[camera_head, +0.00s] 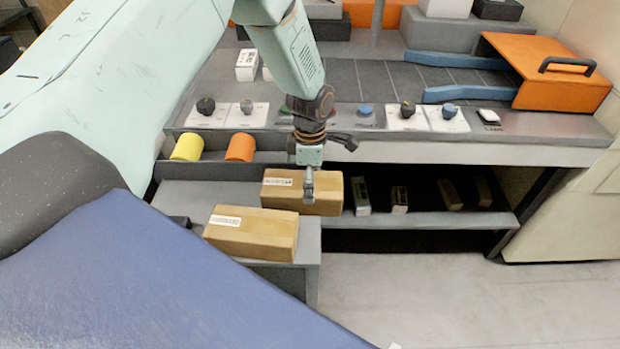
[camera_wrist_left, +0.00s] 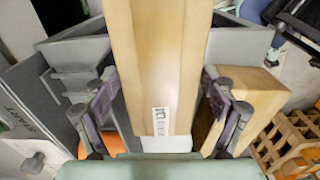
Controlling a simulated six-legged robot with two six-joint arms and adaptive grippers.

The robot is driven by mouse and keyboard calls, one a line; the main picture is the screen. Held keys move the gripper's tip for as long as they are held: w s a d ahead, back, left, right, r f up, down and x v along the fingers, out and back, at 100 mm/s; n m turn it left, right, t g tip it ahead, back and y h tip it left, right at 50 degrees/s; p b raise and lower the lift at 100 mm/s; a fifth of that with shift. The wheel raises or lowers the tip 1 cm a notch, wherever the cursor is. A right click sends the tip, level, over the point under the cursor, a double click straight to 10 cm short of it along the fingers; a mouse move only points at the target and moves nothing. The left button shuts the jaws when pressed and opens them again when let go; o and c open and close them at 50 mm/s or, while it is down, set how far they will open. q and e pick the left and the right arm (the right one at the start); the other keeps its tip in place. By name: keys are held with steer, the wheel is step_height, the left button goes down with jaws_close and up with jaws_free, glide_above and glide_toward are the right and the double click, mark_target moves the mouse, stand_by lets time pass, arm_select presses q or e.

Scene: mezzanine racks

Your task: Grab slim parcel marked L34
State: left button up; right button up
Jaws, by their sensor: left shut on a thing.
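My left gripper (camera_head: 308,190) comes down over a long brown parcel (camera_head: 285,189) with a white label and is shut on it. The left wrist view shows this parcel (camera_wrist_left: 155,60) between the two fingers (camera_wrist_left: 158,125), its label towards the palm. I cannot tell if it is lifted off the shelf. A second brown parcel (camera_head: 252,240) with a white label lies nearer, on a grey ledge. Its side probably shows in the left wrist view (camera_wrist_left: 250,90). The label writing is too small to read, so I cannot make out L34. My right gripper is not in view.
Several small slim boxes (camera_head: 361,196) stand on the lower shelf (camera_head: 425,219) to the right. A yellow cylinder (camera_head: 187,147) and an orange cylinder (camera_head: 240,147) lie in a tray behind. A counter with knobs (camera_head: 405,109) overhangs the shelf. Floor at the right is clear.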

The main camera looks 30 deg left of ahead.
arm_select(q)
steer(key=shift+w+d, duration=0.1)
steer(key=shift+w, duration=0.05)
steer(key=o, duration=1.6)
steer(key=shift+a, duration=0.2)
steer(key=shift+s, duration=0.2)
steer(key=shift+w+d, duration=0.1)
steer(key=shift+w, duration=0.05)
steer(key=shift+r, duration=0.3)
step_height(320, 180, up, 12)
steer(key=shift+f, duration=0.25)
